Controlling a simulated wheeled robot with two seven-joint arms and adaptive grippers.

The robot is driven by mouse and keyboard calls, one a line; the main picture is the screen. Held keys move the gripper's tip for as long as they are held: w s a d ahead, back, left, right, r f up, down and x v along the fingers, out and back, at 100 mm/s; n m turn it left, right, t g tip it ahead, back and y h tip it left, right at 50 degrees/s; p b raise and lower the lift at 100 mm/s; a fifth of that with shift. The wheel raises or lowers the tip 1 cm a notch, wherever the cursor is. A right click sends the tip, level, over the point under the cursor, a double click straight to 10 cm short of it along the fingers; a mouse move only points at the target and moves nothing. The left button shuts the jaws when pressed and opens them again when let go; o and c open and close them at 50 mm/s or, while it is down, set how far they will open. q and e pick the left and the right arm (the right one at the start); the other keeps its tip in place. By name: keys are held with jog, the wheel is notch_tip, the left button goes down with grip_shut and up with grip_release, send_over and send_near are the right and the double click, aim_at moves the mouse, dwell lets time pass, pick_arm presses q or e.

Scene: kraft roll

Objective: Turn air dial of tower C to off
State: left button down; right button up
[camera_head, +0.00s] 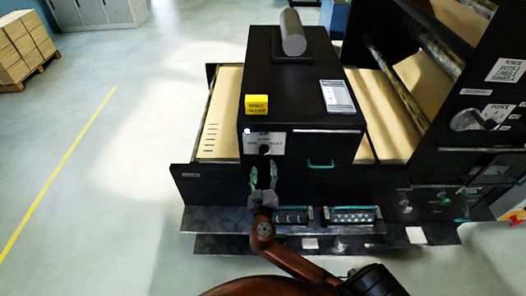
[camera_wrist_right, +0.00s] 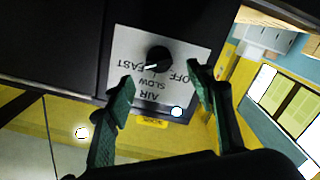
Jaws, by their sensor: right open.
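The air dial is a round black knob (camera_wrist_right: 158,58) on a white label plate (camera_wrist_right: 200,60) marked AIR, FAST, SLOW and OFF, upside down in the right wrist view. Its white pointer mark is on the FAST side, away from OFF. In the head view the label plate (camera_head: 278,149) is on the front of the black tower (camera_head: 300,85), with the dial small and dark. My right gripper (camera_head: 263,176) is open just in front of the dial. In the wrist view its green-padded fingers (camera_wrist_right: 160,78) are either side of the dial, apart from it. My left gripper is not in view.
A lit white lamp (camera_wrist_right: 177,112) is at the plate's corner. A yellow tag (camera_head: 257,104) and a grey cylinder (camera_head: 292,32) are on the tower top. A teal handle (camera_head: 321,164) is right of the dial. Below is a grey step (camera_head: 215,220). Open floor lies left.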

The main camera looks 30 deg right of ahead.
aim_at(263, 154)
jog(key=x, duration=0.2)
jog(key=p+x, duration=0.1)
jog(key=x, duration=0.1)
jog(key=r+p+x, duration=0.1)
jog(key=x, duration=0.1)
jog(key=shift+w, duration=0.35)
jog(key=shift+w+d, duration=0.35)
jog(key=shift+w, duration=0.1)
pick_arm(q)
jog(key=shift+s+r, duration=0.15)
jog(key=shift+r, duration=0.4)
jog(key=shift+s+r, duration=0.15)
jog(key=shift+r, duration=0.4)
pick_arm(e)
jog(key=shift+f, duration=0.1)
jog(key=shift+c, duration=0.7)
jog(key=c, duration=1)
